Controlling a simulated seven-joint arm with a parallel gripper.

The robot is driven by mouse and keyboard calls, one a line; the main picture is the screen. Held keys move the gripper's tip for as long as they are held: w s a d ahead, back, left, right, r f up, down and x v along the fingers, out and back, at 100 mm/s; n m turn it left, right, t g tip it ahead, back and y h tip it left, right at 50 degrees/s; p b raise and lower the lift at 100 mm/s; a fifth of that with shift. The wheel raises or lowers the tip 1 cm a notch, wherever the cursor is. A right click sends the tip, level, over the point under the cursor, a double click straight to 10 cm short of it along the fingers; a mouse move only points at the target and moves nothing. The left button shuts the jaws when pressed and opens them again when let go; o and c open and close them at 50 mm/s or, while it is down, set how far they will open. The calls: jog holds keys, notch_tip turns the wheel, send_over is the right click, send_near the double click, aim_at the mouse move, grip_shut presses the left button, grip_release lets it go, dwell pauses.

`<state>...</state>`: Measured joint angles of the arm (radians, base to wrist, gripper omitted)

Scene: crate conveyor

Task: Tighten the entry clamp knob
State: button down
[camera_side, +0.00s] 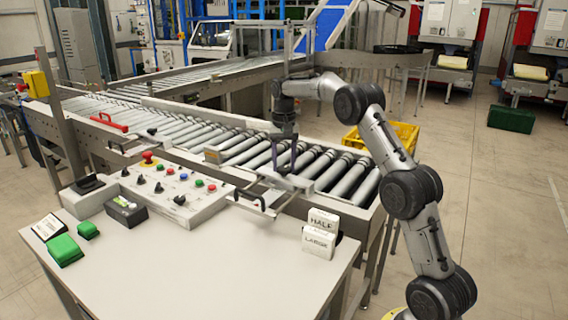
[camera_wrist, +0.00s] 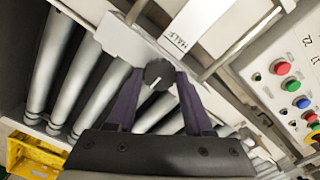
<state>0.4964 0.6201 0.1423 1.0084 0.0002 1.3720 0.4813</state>
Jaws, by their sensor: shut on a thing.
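The entry clamp knob (camera_wrist: 158,73) is a round black knob with a white pointer line, seen in the wrist view. It sits on a pale metal clamp plate (camera_wrist: 125,38) at the edge of the conveyor. My gripper (camera_wrist: 157,82) is shut on the knob, with one dark purple finger on each side of it. In the side view my gripper (camera_side: 284,168) points down at the clamp plate (camera_side: 287,181) on the near rail.
The roller conveyor (camera_side: 340,172) runs behind the clamp. A control panel (camera_side: 172,190) with buttons and switches stands on the white table (camera_side: 190,270). Cards marked HALF and LARGE (camera_side: 320,233) stand at the table's right. A yellow crate (camera_side: 402,135) is beyond the conveyor.

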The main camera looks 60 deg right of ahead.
aim_at(284, 167)
jog(key=shift+r, duration=0.1)
dwell(0.4)
jog(key=shift+c, duration=1.4)
grip_release()
notch_tip(284, 167, up, 14)
